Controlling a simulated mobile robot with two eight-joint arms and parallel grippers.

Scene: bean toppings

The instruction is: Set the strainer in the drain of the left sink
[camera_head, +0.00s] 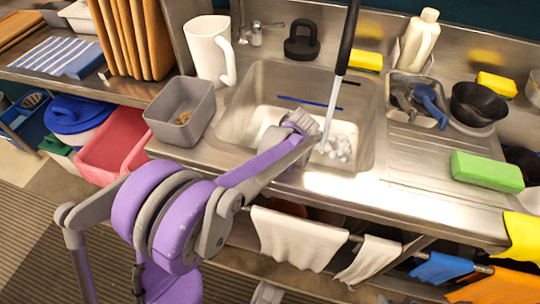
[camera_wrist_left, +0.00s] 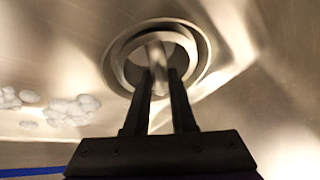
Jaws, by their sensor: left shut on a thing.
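The left sink (camera_head: 250,90) is a steel basin in the middle of the head view. My left arm reaches over its front edge, and its wrist hides the fingers and the strainer there. In the left wrist view my left gripper (camera_wrist_left: 160,78) is shut on the pale upright stem of the strainer (camera_wrist_left: 156,55). The stem is within the round rim of the drain (camera_wrist_left: 201,45), as seen from this angle. I cannot tell whether the strainer is seated or held just above the drain. My right gripper is not in view.
White foam clumps (camera_head: 340,149) lie in the basin, also in the left wrist view (camera_wrist_left: 70,110). A grey bin (camera_head: 170,92) and white pitcher (camera_head: 207,50) stand left. A green sponge (camera_head: 487,171) lies right.

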